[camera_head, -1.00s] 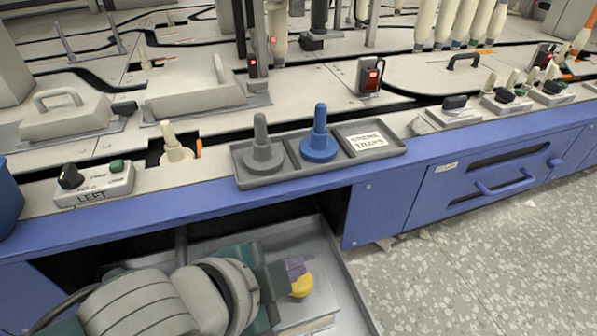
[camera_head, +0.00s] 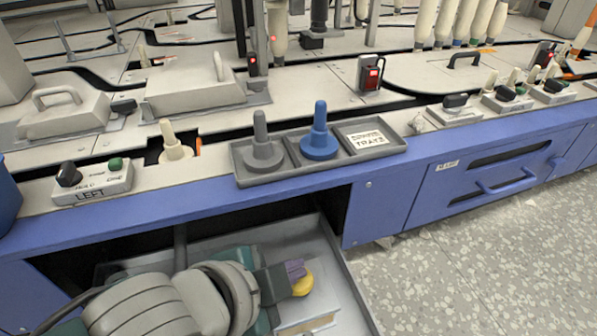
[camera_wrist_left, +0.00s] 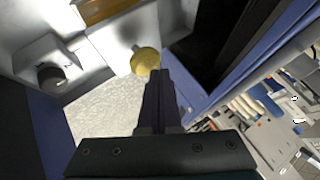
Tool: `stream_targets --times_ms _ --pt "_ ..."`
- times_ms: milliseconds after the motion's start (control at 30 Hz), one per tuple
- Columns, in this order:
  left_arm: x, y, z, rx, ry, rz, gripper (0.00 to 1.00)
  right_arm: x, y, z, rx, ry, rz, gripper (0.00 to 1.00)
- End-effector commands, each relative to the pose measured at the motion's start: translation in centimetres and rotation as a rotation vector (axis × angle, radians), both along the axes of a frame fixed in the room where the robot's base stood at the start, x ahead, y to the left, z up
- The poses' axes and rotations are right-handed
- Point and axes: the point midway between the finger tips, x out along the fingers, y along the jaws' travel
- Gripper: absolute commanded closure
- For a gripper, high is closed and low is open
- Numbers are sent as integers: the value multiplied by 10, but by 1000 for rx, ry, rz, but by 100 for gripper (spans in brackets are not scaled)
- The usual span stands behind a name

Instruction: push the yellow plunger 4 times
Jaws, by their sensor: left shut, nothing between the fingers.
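The yellow plunger (camera_head: 303,284) is a round yellow knob in the open metal bay under the blue counter edge. It also shows in the left wrist view (camera_wrist_left: 146,61), just beyond my fingertips. My left gripper (camera_head: 296,268) is shut and empty, with its purple-grey fingertips right at the knob. In the left wrist view the shut fingers (camera_wrist_left: 159,82) point at the knob's lower right edge. I cannot tell whether they touch it. My arm and gripper hide part of the knob in the head view. My right gripper is not in view.
A grey tray (camera_head: 240,168) on the counter holds a grey peg (camera_head: 263,150) and a blue peg (camera_head: 320,140). The blue counter edge (camera_head: 200,199) overhangs my left arm. The metal bay's wall (camera_head: 345,270) stands right of the plunger.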

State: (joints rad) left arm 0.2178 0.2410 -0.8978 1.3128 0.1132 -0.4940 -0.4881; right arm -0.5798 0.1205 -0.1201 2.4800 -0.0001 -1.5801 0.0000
Motion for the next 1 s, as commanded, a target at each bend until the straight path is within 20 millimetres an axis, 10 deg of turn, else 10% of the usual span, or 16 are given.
stream_targets --times_ms 1000 --pt "0 0 -9 1 0 1 100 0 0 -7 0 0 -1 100"
